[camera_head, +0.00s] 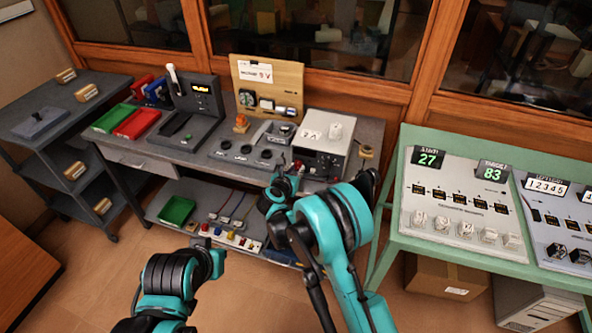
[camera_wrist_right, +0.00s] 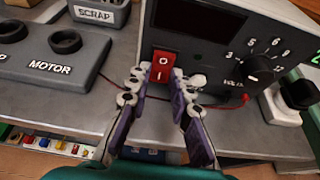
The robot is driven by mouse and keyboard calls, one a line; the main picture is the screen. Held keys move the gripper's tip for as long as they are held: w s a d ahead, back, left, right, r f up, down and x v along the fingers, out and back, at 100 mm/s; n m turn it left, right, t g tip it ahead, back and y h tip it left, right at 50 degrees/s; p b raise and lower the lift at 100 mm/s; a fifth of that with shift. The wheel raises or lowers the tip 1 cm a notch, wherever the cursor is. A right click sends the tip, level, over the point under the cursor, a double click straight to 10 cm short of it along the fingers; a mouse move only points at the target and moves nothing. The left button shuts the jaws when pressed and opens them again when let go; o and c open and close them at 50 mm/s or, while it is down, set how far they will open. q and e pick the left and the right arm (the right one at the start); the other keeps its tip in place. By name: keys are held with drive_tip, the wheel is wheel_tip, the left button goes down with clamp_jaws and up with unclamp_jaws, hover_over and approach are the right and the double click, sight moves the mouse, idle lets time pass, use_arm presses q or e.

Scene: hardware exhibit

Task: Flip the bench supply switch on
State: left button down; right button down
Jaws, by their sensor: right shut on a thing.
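The bench supply (camera_head: 327,128) is a pale box with a dark front panel, at the right end of the grey workbench. In the right wrist view its front (camera_wrist_right: 225,50) shows a dark display, a numbered knob and a red rocker switch (camera_wrist_right: 163,66) marked O and I. My right gripper (camera_wrist_right: 160,88) has its fingertips on either side of the lower part of the switch and is shut on it.
A green table (camera_head: 385,222) with counter panels stands close on the right. The workbench (camera_head: 215,160) holds red and green trays and round sockets. In the right wrist view a MOTOR block (camera_wrist_right: 50,62) and a SCRAP bin (camera_wrist_right: 98,12) are left of the supply.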

drive_tip(key=shift+f+t+h+b, duration=0.2)
drive_tip(key=shift+f+t+b, duration=0.35)
drive_tip(key=shift+b, duration=0.8)
drive_tip(key=shift+f+t+h+b, duration=0.2)
drive_tip(key=shift+t+b, duration=0.55)
drive_tip(key=shift+b, duration=0.55)
drive_tip(key=shift+r+t+b, duration=0.1)
drive_tip(key=shift+t+b, duration=0.35)
drive_tip(key=shift+t, duration=0.05)
drive_tip(key=shift+r, duration=0.1)
drive_tip(key=c, duration=1.4)
unclamp_jaws()
drive_tip(key=shift+w, duration=0.1)
drive_tip(key=shift+o, duration=0.2)
drive_tip(key=f+v, duration=0.1)
drive_tip(key=v, duration=1.1)
drive_tip(key=shift+r, duration=0.45)
drive_tip(key=shift+a, duration=0.1)
